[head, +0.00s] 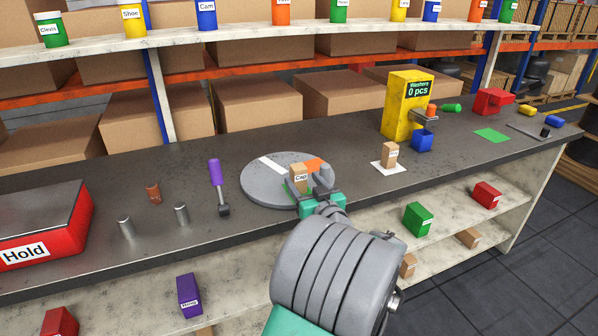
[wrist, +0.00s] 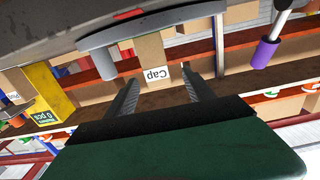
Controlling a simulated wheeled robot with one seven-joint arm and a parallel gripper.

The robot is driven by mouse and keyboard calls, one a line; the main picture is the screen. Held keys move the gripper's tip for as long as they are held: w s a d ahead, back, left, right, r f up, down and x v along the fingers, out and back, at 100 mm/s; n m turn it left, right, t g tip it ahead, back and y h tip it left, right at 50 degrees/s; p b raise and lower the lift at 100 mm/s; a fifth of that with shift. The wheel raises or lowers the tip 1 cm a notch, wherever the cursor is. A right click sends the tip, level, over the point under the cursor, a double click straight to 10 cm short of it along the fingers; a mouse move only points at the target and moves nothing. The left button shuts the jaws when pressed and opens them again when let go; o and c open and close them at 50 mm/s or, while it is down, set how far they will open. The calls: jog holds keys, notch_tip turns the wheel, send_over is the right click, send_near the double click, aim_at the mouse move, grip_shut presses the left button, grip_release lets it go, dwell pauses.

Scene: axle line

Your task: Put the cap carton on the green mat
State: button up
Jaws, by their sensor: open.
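The cap carton (head: 298,178), a small tan box with a white "Cap" label, stands upright on a round grey disc (head: 258,190) on the bench. A bit of green shows at its base. My gripper (head: 318,197) is open at the near right edge of the disc, close to the carton. In the wrist view the cap carton (wrist: 152,54) appears upside down, in line with the gap between my open fingers (wrist: 158,82); neither finger is seen closed on it. The green mat (head: 492,135) lies flat and bare on the right part of the bench.
A similar carton (head: 390,156) stands on a white mat. A yellow washer dispenser (head: 402,105) with a blue cup (head: 422,141) stands behind it. A purple-handled tool (head: 216,180), metal cylinders (head: 126,228) and a red "Hold" box (head: 45,225) are left. Red box (head: 490,102) stands behind the mat.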

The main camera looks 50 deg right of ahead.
aim_at(294, 168)
jog(key=p+x, duration=0.1)
jog(key=x, duration=0.7)
jog(key=shift+w+d+p, duration=0.1)
jog(key=shift+d+p, duration=0.2)
jog(key=shift+d, duration=0.05)
grip_shut()
